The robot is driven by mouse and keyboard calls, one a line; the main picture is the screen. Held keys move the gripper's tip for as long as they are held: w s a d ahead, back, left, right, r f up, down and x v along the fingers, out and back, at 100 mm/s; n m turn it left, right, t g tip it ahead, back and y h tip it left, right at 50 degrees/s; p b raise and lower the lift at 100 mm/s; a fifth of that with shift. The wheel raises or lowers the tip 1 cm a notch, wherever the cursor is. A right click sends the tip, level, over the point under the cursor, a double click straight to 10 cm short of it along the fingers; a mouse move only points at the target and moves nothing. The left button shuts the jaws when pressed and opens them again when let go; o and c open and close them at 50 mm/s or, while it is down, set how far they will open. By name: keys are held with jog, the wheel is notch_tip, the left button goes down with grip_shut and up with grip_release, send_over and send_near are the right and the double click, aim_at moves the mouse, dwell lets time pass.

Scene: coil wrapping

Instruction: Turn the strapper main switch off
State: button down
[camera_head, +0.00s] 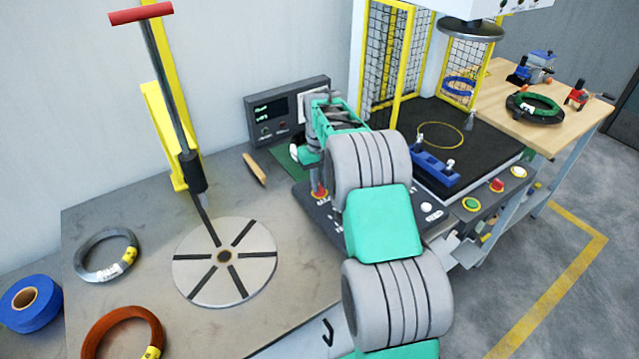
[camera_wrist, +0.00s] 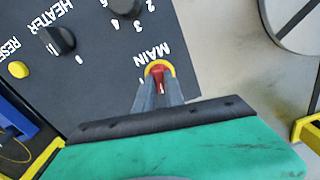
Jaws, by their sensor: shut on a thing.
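The main switch (camera_wrist: 159,72) is a red knob on a yellow round base, beside the word MAIN on a dark control panel (camera_wrist: 105,75) in the wrist view. My gripper (camera_wrist: 160,92) is over it with its two grey fingers closed on the red knob. The fingers hide part of the knob, so its exact turn is hard to read. In the head view, my gripper (camera_head: 319,190) reaches down to the panel, and a little of the red and yellow switch shows at its tips. My arm covers part of the panel there.
A black heater knob (camera_wrist: 60,40) and a yellow reset button (camera_wrist: 18,69) sit near the switch. A display box (camera_head: 288,108) stands behind. A round turntable plate (camera_head: 195,265) lies left, with a grey coil (camera_head: 83,262) and a copper coil (camera_head: 100,330) beyond it.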

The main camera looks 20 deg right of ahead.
aim_at(320, 186)
jog(key=shift+n, duration=1)
jog(key=c, duration=1.4)
grip_release()
jog(key=shift+c, duration=0.2)
notch_tip(320, 186, up, 8)
jog(key=shift+f+b, duration=0.1)
jog(key=shift+b, duration=0.55)
